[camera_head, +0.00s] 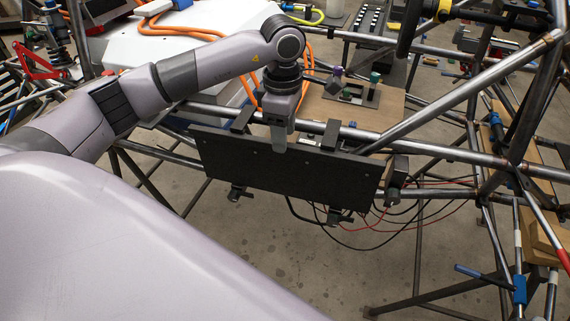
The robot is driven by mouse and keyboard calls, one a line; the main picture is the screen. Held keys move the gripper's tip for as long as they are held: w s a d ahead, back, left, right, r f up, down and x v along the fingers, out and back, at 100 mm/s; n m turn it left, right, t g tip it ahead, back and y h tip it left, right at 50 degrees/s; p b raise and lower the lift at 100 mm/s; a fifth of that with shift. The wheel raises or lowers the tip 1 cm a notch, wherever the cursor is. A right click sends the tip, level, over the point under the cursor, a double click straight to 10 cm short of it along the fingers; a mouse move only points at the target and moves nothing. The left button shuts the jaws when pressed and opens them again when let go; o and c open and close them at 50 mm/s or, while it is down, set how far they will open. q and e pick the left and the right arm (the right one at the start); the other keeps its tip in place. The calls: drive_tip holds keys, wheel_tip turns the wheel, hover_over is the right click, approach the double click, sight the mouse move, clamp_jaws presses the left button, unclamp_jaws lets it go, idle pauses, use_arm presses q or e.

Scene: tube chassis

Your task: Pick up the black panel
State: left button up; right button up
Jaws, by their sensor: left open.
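The black panel (310,169) is a flat, dark rectangle at the front of the tube chassis. It stands roughly upright and slopes down to the right, near a horizontal tube. My left gripper (279,145) comes down from above at the panel's upper edge, left of its middle. The jaws are open, and the other finger is hidden. I cannot tell whether the finger touches the panel. Dark brackets (331,133) stand at the panel's upper edge. My right gripper is not in view.
Steel tubes (460,79) cross the right side and run behind the panel. Red and black wires (375,226) hang below the panel's right end. A wooden board (385,108) with small parts lies behind it. A white box (165,50) with orange cables stands behind my left arm.

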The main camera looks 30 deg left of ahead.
sight(281, 155)
use_arm(q)
drive_tip(key=f, duration=0.4)
drive_tip(key=f+p, duration=0.1)
drive_tip(key=f, duration=0.1)
drive_tip(key=shift+s+a+f, duration=0.15)
drive_tip(key=shift+a+f, duration=0.15)
drive_tip(key=shift+f, duration=0.1)
drive_tip(key=shift+r, duration=0.1)
clamp_jaws()
